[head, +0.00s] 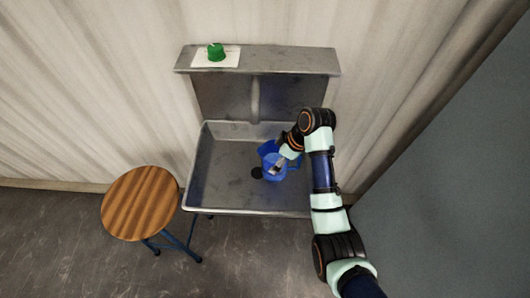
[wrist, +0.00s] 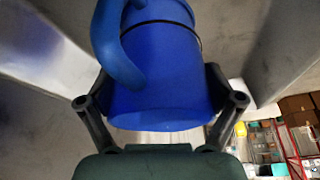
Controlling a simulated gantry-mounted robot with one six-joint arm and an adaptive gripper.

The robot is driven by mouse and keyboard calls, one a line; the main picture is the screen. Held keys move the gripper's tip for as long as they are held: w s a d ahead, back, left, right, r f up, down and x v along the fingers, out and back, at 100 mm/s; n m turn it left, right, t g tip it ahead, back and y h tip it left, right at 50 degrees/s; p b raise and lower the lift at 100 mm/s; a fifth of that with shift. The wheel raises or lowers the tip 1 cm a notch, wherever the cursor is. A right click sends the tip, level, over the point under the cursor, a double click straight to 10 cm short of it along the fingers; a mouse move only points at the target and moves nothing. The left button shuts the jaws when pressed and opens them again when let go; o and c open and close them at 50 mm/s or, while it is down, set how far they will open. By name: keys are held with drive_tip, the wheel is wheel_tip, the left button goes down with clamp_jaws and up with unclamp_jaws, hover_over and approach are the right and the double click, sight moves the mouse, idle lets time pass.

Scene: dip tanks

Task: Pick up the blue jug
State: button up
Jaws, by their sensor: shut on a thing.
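The blue jug (head: 267,150) is in the metal sink basin, right of its middle, in the head view. In the wrist view the jug (wrist: 158,75) fills the upper middle, with its curved handle (wrist: 112,45) toward the left. My gripper (wrist: 160,100) has one finger on each side of the jug's body and is shut on it. In the head view my gripper (head: 277,168) is partly hidden by my arm and the jug. I cannot tell whether the jug touches the basin floor.
The metal sink (head: 222,165) has raised walls and a tall back panel with a shelf (head: 290,60). A green object (head: 216,52) sits on a white sheet (head: 230,60) on the shelf. A round wooden stool (head: 142,203) stands left. The basin's left part is clear.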

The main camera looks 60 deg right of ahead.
wheel_tip(320, 180, up, 14)
drive_tip(key=s+p, duration=0.1)
drive_tip(key=p, duration=0.7)
drive_tip(key=shift+s+d+p, duration=0.2)
drive_tip(key=shift+s+p, duration=0.1)
drive_tip(key=shift+s, duration=0.1)
